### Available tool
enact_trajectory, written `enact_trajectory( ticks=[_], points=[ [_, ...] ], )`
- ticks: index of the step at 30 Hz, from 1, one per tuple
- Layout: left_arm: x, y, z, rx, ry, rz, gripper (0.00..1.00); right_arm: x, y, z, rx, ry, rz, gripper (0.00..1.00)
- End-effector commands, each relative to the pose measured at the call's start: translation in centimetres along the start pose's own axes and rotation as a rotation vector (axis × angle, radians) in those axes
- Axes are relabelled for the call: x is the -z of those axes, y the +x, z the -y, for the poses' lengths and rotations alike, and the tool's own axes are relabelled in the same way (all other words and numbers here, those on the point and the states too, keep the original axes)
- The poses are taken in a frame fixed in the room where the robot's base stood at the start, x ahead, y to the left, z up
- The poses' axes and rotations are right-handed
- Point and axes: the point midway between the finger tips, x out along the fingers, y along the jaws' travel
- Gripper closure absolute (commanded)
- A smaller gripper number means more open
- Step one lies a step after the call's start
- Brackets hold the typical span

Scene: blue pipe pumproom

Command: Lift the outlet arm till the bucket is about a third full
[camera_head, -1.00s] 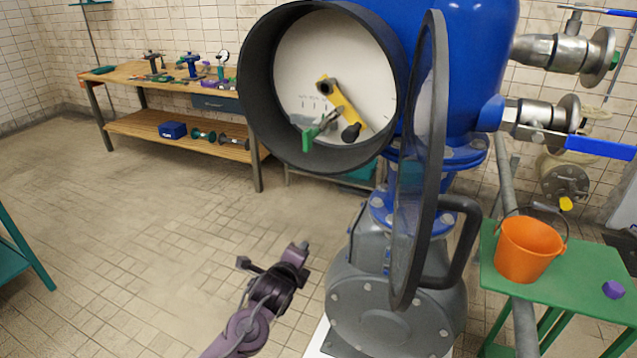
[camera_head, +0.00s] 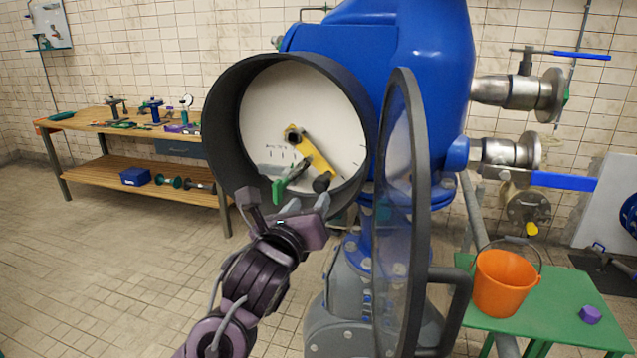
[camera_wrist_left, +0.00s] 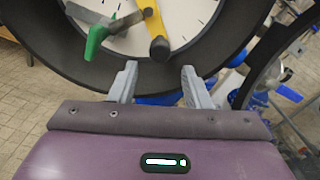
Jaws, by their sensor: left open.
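A round dial case (camera_head: 222,140) on the blue machine has its glass door (camera_head: 398,230) swung open. Inside it, a yellow arm (camera_head: 312,155) with a black knob (camera_head: 322,183) slopes down to the right, and a green-ended hand (camera_head: 288,183) points down left. The wrist view shows the yellow arm (camera_wrist_left: 153,20) and the black knob (camera_wrist_left: 160,49) too. My left gripper (camera_head: 287,205) is open and empty at the case's lower rim, with the knob just beyond its fingertips (camera_wrist_left: 158,80). An orange bucket (camera_head: 503,285) stands upright at right; its contents do not show. My right gripper is out of view.
The bucket stands on a green table (camera_head: 560,300) with a purple block (camera_head: 590,314). Blue valve levers (camera_head: 550,181) stick out above it. The open door and its black handle (camera_head: 455,300) stand between my left gripper and the bucket. A workbench (camera_head: 130,165) is at back left.

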Motion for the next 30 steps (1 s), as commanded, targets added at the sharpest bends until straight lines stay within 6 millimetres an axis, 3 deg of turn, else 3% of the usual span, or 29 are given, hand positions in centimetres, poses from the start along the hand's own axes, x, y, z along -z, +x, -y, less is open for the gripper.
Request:
enact_trajectory(
  ticks=[15,21,30],
  points=[
    [0.0,7.3,0.0,0.000,0.000,0.001,0.56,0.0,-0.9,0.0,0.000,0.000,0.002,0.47],
    [0.1,8.6,0.0,0.000,0.000,-0.001,0.56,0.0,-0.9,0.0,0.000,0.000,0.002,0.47],
    [0.0,8.8,0.0,0.001,-0.001,0.000,0.56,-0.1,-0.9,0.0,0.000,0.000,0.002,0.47]
  ],
)
